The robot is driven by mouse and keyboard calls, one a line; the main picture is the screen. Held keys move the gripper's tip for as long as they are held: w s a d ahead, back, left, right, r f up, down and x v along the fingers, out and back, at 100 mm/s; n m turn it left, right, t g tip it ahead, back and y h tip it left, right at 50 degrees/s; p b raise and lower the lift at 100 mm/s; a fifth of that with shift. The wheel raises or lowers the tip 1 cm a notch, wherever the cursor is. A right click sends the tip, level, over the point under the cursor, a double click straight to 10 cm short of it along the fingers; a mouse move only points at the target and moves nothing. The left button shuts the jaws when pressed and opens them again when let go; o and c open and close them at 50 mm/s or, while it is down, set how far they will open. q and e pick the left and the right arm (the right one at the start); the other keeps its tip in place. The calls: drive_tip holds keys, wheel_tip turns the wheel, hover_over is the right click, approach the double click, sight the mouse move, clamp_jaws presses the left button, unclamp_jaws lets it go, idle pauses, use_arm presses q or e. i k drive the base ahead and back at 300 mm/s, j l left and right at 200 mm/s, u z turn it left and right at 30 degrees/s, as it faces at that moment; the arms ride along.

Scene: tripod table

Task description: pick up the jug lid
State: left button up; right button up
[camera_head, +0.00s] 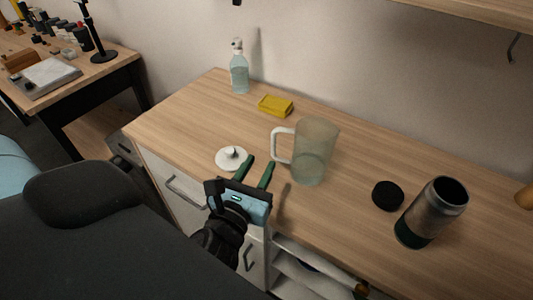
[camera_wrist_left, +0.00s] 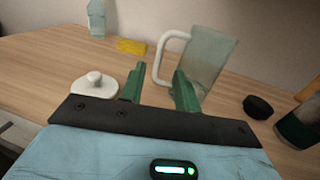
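The white jug lid (camera_head: 231,158), a round disc with a small knob, lies flat on the wooden counter near its front edge. It also shows in the left wrist view (camera_wrist_left: 95,84), left of the fingers. The clear jug (camera_head: 316,152) with a white handle stands upright to the right of the lid; it also shows in the wrist view (camera_wrist_left: 208,58). My left gripper (camera_head: 257,169) is open and empty, its green fingers apart, just right of the lid and in front of the jug handle. My right gripper is not in view.
A yellow sponge (camera_head: 275,105) and a spray bottle (camera_head: 239,68) stand at the back of the counter (camera_head: 185,117). A black round cap (camera_head: 387,195) and a metal canister (camera_head: 432,212) are at the right. Bare counter lies left of the lid.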

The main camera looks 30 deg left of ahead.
sight(229, 159)
drive_tip(key=u, duration=1.25)
